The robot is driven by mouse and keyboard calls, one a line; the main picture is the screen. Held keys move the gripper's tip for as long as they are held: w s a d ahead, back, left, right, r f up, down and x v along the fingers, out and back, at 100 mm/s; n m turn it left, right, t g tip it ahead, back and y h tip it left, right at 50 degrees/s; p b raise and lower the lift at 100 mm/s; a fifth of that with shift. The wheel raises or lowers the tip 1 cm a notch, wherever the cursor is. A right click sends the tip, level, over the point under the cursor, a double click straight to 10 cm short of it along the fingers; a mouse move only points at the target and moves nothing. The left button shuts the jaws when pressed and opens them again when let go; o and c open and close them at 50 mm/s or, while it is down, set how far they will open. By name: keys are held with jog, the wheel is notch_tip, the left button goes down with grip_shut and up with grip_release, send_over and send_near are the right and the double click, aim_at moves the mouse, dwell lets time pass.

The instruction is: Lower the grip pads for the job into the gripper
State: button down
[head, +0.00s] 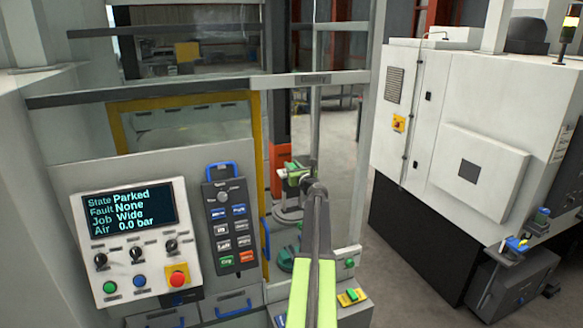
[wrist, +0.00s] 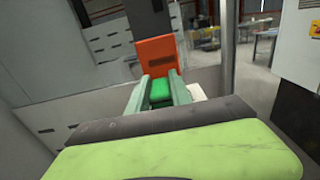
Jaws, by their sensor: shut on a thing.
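My gripper (head: 297,172) is at the far end of my arm, beyond the control panel. In the wrist view my two pale green fingers (wrist: 160,88) are shut on a green block (wrist: 161,93). It may be the grip pads, but its shape is mostly hidden. A grey-white mount (head: 288,214) stands below my gripper in the head view and may be the loader's gripper; I cannot tell whether the block touches it. The control panel screen (head: 124,207) reads State Parked, Fault None, Job Wide, Air 0.0 bar.
An orange upright (wrist: 155,57) stands behind my fingers. A handheld pendant (head: 230,220) with a blue handle hangs beside the panel. A grey frame post (head: 366,130) stands right of my arm. A large white machine (head: 465,120) stands farther right, with open floor between.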

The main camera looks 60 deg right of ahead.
jog(key=shift+f, duration=0.15)
jog(key=b, duration=0.7)
send_over(293, 195)
jog(key=shift+w+d+f, duration=0.1)
jog(key=shift+w+f, duration=0.05)
jog(key=shift+f, duration=0.95)
jog(key=shift+w+d+f, duration=0.1)
jog(key=shift+f, duration=0.95)
jog(key=shift+w+d+f, duration=0.1)
jog(key=shift+w+f, duration=0.05)
jog(key=shift+f, duration=0.95)
jog(key=shift+f+b, duration=0.55)
jog(key=shift+f, duration=0.05)
jog(key=shift+f, duration=0.15)
jog(key=shift+f+b, duration=2.6)
jog(key=shift+b, duration=0.15)
jog(key=shift+f, duration=0.15)
jog(key=shift+f+b, duration=1.75)
jog(key=shift+b, duration=0.15)
jog(key=c, duration=1.4)
grip_release()
jog(key=shift+r, duration=0.2)
jog(key=o, duration=0.3)
